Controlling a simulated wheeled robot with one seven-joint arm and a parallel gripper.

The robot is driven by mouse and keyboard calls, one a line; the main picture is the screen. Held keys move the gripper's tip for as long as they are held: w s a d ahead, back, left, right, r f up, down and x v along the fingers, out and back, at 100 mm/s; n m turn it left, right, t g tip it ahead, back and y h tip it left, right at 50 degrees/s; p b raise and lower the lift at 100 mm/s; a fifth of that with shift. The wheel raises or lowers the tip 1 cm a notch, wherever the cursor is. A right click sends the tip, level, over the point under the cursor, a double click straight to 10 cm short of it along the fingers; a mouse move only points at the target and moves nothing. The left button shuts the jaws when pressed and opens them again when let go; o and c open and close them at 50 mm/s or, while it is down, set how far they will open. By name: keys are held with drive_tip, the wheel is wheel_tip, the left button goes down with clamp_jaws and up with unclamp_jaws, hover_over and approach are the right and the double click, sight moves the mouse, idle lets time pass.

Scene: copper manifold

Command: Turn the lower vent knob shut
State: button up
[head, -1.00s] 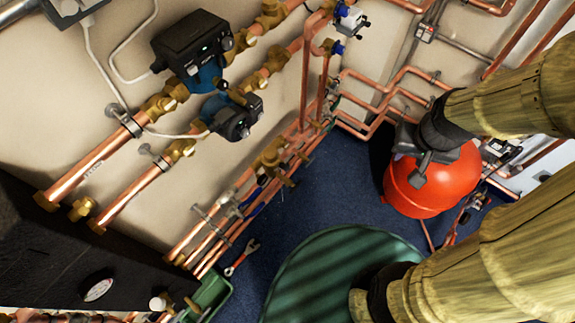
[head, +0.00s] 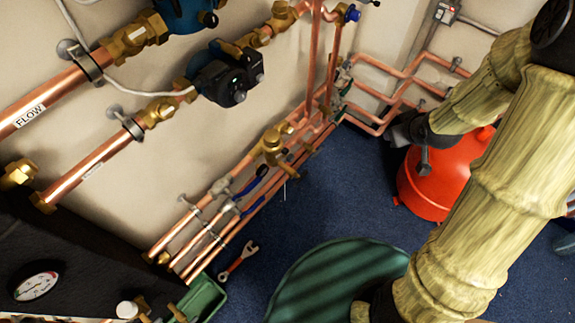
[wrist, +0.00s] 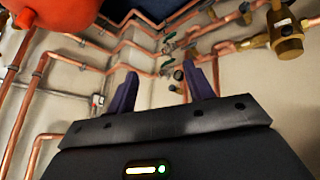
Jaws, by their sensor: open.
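My gripper (wrist: 161,70) is open in the wrist view, its two dark purple fingers apart with nothing between them. In the head view my gripper (head: 408,132) is a dark shape in front of the red vessel, its fingertips hard to make out. Beyond the fingers in the wrist view are small round dark-teal knobs (wrist: 178,74) on the copper pipework, some way off and not touched. I cannot tell which is the lower vent knob. In the head view small valve fittings (head: 343,80) sit on the pipes near the wall corner.
A red vessel (head: 430,185) stands close to my gripper. Copper pipes (head: 255,200) with brass valves run low along the wall, below a pump (head: 222,75). A green round lid (head: 320,285), a wrench (head: 238,260) and a green bin (head: 205,300) are on the blue floor.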

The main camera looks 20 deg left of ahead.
drive_tip(key=w+a+f+n+y+b, duration=0.1)
drive_tip(key=a+f+n+y+b, duration=0.15)
drive_tip(key=f+b, duration=0.35)
drive_tip(key=w+a+f+n+t+y+b, duration=0.1)
drive_tip(key=w+a+f+n+y+b, duration=0.2)
drive_tip(key=f, duration=0.5)
drive_tip(key=a+f+n+y+b, duration=0.1)
drive_tip(key=a+f+b, duration=0.2)
drive_tip(key=f+b, duration=0.4)
drive_tip(key=s+a+f+n+y+b, duration=0.1)
drive_tip(key=a+f+y+b, duration=0.1)
drive_tip(key=f+b, duration=0.2)
drive_tip(key=s+a+f+n+y+b, duration=0.1)
drive_tip(key=s+a+f+y+b, duration=0.1)
drive_tip(key=f+b, duration=0.3)
drive_tip(key=s+a+f+n+g+y+b, duration=0.1)
drive_tip(key=a+f+y+b, duration=0.2)
drive_tip(key=f, duration=0.4)
drive_tip(key=shift+s+y+b, duration=0.15)
drive_tip(key=shift+y+b, duration=0.5)
drive_tip(key=shift+y, duration=0.1)
drive_tip(key=shift+n, duration=0.25)
drive_tip(key=shift+a, duration=0.1)
